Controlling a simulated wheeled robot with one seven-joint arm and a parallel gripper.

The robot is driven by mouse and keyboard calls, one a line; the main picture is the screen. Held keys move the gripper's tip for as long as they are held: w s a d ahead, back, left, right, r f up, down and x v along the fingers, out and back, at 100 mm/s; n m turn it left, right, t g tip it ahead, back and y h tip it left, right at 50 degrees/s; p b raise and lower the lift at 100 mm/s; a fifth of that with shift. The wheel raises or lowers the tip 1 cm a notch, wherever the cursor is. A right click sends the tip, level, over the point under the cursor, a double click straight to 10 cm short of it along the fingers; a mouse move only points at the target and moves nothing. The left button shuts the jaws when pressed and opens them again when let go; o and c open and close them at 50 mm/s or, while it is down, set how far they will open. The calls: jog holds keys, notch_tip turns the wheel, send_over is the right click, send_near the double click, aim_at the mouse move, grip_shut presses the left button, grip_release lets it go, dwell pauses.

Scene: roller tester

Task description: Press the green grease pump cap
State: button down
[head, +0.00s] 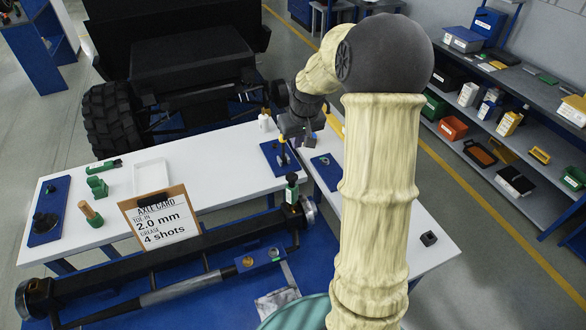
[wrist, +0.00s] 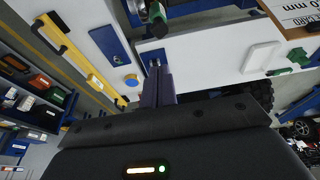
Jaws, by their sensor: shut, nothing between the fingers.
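A dark upright bottle-like part with green on it (head: 291,188) stands at the right end of the axle; it appears to be the grease pump. What looks like the same green part shows at the top of the wrist view (wrist: 157,14). My gripper (head: 284,140) is beyond it in the head view, above the blue pad (head: 271,158) on the white table. In the wrist view my gripper (wrist: 157,72) has its fingers together and empty, apart from the green part. My wrist partly hides the pad, and the exact height above it cannot be told.
A second blue pad (head: 325,172) with a small green part lies to the right. The axle card (head: 160,220), white tray (head: 152,177) and green block (head: 97,186) are to the left. A black vehicle with a tyre (head: 106,120) stands behind the table. Shelves line the right.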

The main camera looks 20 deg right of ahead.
jog(key=p, duration=0.5)
send_near(292, 174)
jog(key=x, duration=0.5)
jog(key=shift+w, duration=0.3)
jog(key=shift+f, duration=0.75)
jog(key=shift+f, duration=0.1)
